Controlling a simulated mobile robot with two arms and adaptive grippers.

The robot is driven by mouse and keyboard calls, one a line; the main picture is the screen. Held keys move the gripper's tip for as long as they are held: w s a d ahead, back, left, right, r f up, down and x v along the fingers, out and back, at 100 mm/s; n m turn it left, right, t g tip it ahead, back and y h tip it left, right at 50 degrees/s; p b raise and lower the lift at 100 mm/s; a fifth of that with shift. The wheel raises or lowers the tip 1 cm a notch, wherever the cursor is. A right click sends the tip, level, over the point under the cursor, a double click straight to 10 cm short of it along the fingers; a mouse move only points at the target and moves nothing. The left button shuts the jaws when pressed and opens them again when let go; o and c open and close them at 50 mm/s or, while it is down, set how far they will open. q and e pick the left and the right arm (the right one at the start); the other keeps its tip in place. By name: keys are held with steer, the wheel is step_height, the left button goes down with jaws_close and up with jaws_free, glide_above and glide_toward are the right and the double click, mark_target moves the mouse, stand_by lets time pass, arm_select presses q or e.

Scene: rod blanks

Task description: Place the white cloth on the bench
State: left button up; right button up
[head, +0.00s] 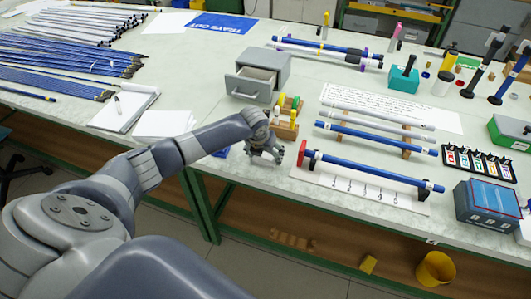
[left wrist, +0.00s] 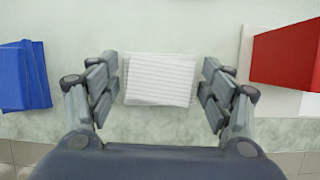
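The white cloth (left wrist: 160,80), a folded ribbed pad, shows in the left wrist view between the fingers of my left gripper (left wrist: 160,66). The fingers are wide apart, with a narrow gap on each side of the cloth. The cloth appears to lie on the pale bench top (left wrist: 150,30), near its front edge. My right gripper is not in view.
A blue item (left wrist: 25,75) lies left of the gripper, and a red block (left wrist: 287,55) stands to the right. The red block ends a rod stand (head: 365,190) in the head view. A wooden holder (head: 285,128) and an open grey drawer (head: 250,85) are behind the gripper.

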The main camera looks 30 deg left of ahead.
arm_select(q)
steer(key=shift+o, duration=1)
steer(key=shift+r, duration=0.15)
steer(key=shift+r, duration=0.25)
steer(key=v, duration=1.1)
steer(key=shift+s+b, duration=0.25)
steer(key=shift+b, duration=0.1)
steer(key=shift+r, duration=0.1)
